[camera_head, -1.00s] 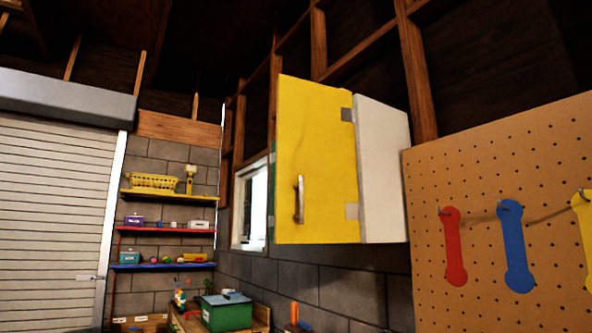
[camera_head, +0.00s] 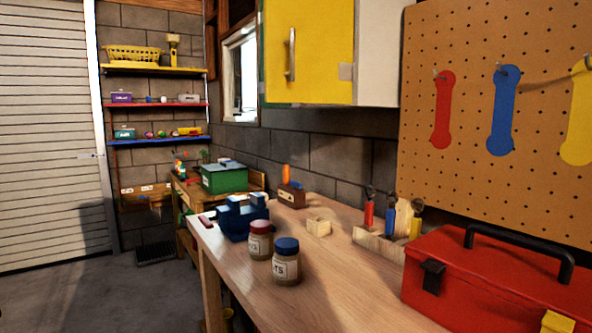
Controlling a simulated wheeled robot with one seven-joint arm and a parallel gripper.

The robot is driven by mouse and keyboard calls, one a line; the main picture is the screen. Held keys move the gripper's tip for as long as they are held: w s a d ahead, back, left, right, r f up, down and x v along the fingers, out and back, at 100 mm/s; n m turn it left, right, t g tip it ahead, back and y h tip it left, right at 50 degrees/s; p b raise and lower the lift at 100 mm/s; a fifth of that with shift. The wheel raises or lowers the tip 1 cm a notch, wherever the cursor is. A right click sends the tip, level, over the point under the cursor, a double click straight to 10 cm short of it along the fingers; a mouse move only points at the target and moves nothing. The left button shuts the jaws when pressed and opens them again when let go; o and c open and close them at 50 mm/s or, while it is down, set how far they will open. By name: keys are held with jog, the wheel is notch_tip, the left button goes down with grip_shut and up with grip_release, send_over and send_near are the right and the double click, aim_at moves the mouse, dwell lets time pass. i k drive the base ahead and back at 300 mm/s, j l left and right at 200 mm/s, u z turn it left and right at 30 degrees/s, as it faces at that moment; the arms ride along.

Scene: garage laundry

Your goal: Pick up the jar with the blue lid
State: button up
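The jar with the blue lid (camera_head: 286,262) stands upright on the wooden workbench (camera_head: 345,300), near its front left edge. It has a pale label with dark letters, partly readable. A second jar with a dark red lid (camera_head: 260,240) stands just behind it and to its left, very close to it. My gripper is not in view.
A blue vise (camera_head: 238,216) sits behind the jars at the bench's far end. A red toolbox (camera_head: 490,280) fills the bench's right side. Open floor (camera_head: 110,300) lies left.

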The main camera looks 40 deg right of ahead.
aim_at(287, 257)
jog(key=k+j+u, duration=0.2)
jog(key=k, duration=0.25)
jog(key=k+j+u, duration=0.15)
jog(key=k, duration=0.35)
